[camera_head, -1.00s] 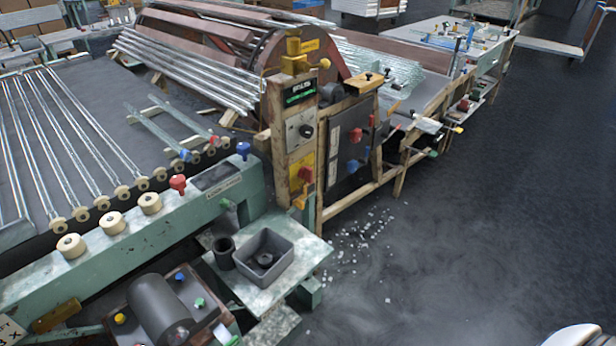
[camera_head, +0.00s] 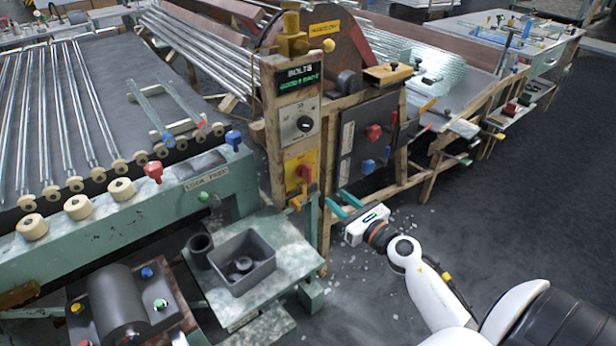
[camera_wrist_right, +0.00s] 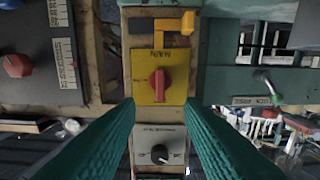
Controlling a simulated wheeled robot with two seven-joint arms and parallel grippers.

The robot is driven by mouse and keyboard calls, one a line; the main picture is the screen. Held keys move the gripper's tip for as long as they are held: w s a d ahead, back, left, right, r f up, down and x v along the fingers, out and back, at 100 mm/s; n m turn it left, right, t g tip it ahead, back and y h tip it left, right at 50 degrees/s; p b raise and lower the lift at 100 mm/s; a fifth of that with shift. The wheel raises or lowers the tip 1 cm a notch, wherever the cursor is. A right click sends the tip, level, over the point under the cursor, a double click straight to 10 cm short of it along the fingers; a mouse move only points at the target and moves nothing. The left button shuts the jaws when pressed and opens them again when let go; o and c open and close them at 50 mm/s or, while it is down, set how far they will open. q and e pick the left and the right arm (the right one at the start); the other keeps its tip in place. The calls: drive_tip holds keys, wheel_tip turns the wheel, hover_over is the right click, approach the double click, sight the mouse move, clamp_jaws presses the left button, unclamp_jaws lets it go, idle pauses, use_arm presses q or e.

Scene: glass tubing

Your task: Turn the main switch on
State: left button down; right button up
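The main switch is a red knob (camera_head: 305,174) on a yellow plate (camera_head: 293,163) low on the wooden control post. In the right wrist view, which is upside down, the red knob (camera_wrist_right: 159,84) stands along the post on the yellow plate (camera_wrist_right: 142,90), lettered MAIN. My right gripper (camera_head: 341,202) is open and empty, just right of and below the switch in the head view. In the right wrist view its teal fingers (camera_wrist_right: 160,103) spread either side of the knob's line, apart from it. My left gripper is not in view.
A yellow-orange lever (camera_head: 297,203) sits just below the switch. Above it are a black dial (camera_head: 304,124) and a lit green display (camera_head: 298,78). A dark panel (camera_head: 365,145) with red and blue knobs stands to the right. A grey tray (camera_head: 242,262) lies below left.

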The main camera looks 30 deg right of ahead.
sight(310, 177)
drive_tip(key=w, duration=0.7)
drive_tip(key=w+a, duration=0.1)
drive_tip(key=w, duration=0.3)
drive_tip(key=shift+p, duration=0.4)
clamp_jaws()
